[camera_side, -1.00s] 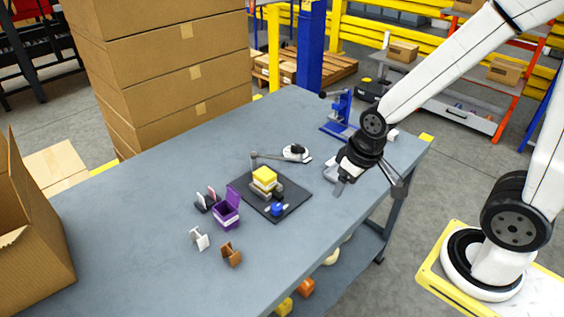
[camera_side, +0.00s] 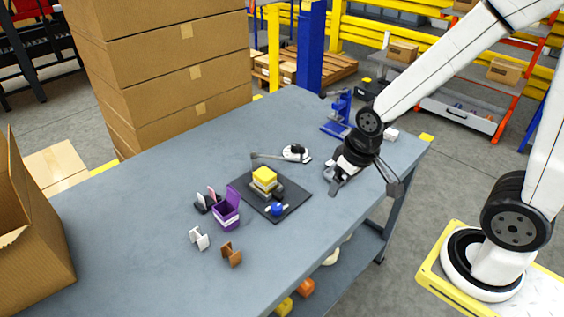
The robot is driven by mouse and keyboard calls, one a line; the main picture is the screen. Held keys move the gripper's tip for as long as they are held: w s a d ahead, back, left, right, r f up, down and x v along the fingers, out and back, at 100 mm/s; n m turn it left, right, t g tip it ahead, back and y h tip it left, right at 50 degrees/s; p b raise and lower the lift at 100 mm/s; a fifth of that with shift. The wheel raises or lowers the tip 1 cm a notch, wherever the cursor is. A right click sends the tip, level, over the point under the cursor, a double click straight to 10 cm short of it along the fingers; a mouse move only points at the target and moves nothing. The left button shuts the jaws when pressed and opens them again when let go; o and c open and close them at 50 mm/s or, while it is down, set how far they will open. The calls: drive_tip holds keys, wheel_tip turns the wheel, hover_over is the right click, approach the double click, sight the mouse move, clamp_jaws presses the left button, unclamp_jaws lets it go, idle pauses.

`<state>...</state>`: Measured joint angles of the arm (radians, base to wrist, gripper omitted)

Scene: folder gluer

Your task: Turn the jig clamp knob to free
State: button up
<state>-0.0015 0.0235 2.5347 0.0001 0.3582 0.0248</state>
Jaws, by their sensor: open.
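The jig is a dark square plate (camera_side: 293,204) on the grey table, with a yellow-topped stack (camera_side: 264,177) on it. A blue knob (camera_side: 276,209) sits near the plate's front corner; I take it for the clamp knob, and its turn position is too small to tell. My gripper (camera_side: 333,189) is open and empty, pointing down just right of the plate, apart from the knob. A small grey item beside my gripper is partly hidden by it.
A purple open box (camera_side: 227,212), a white holder (camera_side: 199,239) and a brown holder (camera_side: 231,254) stand left of the plate. A white device (camera_side: 297,154) with a thin arm lies behind it. A blue press (camera_side: 339,116) stands at the back right.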

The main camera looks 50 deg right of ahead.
drive_tip(key=w+a+f+m+g, duration=0.1)
drive_tip(key=w+f+m, duration=0.3)
drive_tip(key=w, duration=0.6)
drive_tip(key=m+g, duration=0.2)
drive_tip(key=m, duration=0.3)
hover_over(277, 206)
wheel_tip(277, 206, down, 7)
drive_tip(key=shift+a+f, duration=0.1)
drive_tip(key=shift+f, duration=0.1)
drive_tip(key=shift+f, duration=3.9)
clamp_jaws()
